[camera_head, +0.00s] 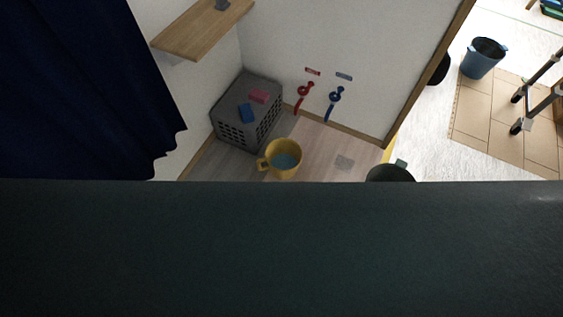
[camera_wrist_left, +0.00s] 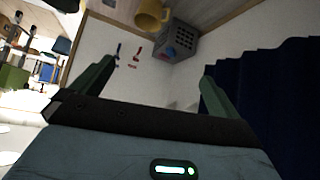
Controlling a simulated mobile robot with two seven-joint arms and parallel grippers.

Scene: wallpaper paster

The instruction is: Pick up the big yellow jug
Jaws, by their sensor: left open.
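The yellow jug (camera_head: 283,158) stands on the floor in the corner, with its handle to the left and something bluish inside. It also shows at the top of the left wrist view (camera_wrist_left: 152,15), cut off by the frame edge. My left gripper (camera_wrist_left: 150,84) is open and empty in the left wrist view, its two fingers wide apart. The jug is away from the fingers, beyond and above them in that view. Neither gripper shows in the head view, where a large dark shape covers the lower part.
A grey crate (camera_head: 229,133) with a pink and a blue block on top stands beside the jug. Red (camera_head: 305,92) and blue (camera_head: 335,97) taps are on the wall. A wooden shelf (camera_head: 200,30), dark curtain (camera_head: 75,85), dark bucket (camera_head: 390,174) and blue bucket (camera_head: 481,60) are nearby.

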